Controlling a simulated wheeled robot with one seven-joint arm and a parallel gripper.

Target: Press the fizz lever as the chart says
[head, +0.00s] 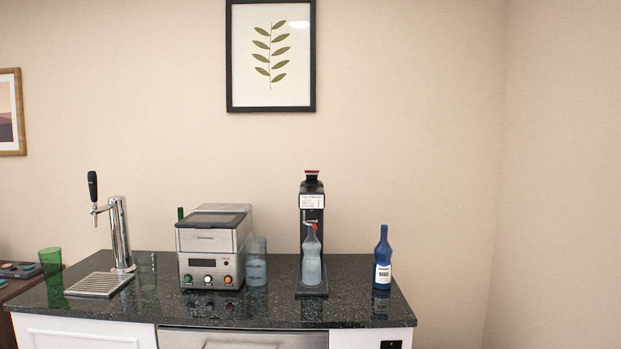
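A slim black drink machine (312,215), likely the fizz machine, stands upright on the dark counter, right of centre. Its top carries a black and red cap (312,174). A white label (312,201) with small dark print is on its upper front; the print is too small to read. A small red part (312,225) shows below the label; I cannot tell whether this or the cap is the lever. A translucent grey-blue bottle (312,262) stands upright in the machine, its neck at the red part. My gripper is not in view.
A dark blue bottle (382,262) stands right of the machine. To the left are a bluish glass (256,268), a steel appliance with knobs (208,262), a beer tap (119,235) above a drip tray (98,284), and a green glass (51,262). The counter (345,312) front is clear.

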